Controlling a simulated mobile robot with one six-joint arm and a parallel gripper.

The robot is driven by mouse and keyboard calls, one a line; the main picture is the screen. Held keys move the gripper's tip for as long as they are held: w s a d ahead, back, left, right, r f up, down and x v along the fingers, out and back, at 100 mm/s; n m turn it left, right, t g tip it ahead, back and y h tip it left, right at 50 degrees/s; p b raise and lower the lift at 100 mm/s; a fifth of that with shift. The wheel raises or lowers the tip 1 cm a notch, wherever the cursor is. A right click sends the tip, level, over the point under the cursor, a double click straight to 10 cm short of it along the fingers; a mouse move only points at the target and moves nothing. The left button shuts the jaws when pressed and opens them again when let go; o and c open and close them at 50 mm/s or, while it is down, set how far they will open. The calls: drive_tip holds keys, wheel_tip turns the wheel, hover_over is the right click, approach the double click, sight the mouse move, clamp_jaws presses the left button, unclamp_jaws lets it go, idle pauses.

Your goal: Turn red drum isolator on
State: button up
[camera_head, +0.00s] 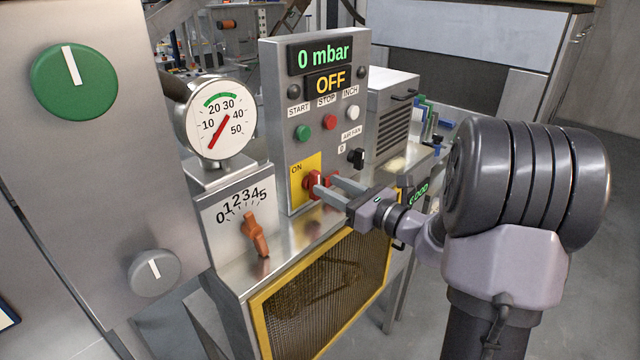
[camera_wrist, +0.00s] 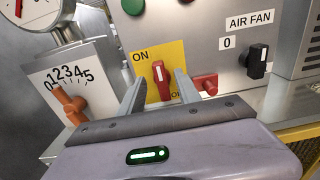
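The red drum isolator (camera_head: 316,183) is a red rotary switch on a yellow plate (camera_head: 304,168) low on the grey control panel. In the wrist view the isolator (camera_wrist: 161,80) stands nearly upright, with a white mark on its handle, below the word ON. My gripper (camera_head: 326,187) is at the panel front with its fingers open. In the wrist view the fingers (camera_wrist: 157,82) stand on either side of the red handle, with visible gaps, so it is not clamped. The display (camera_head: 331,83) reads OFF.
A red knob (camera_wrist: 206,84) sits close right of the right finger. The black air fan switch (camera_head: 356,158) is up and right. An orange lever (camera_head: 257,238) with a 0 to 5 scale is left. A yellow-framed mesh guard (camera_head: 322,290) lies below.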

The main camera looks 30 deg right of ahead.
sight(318, 181)
drive_tip(key=shift+x, duration=1.8)
clamp_jaws()
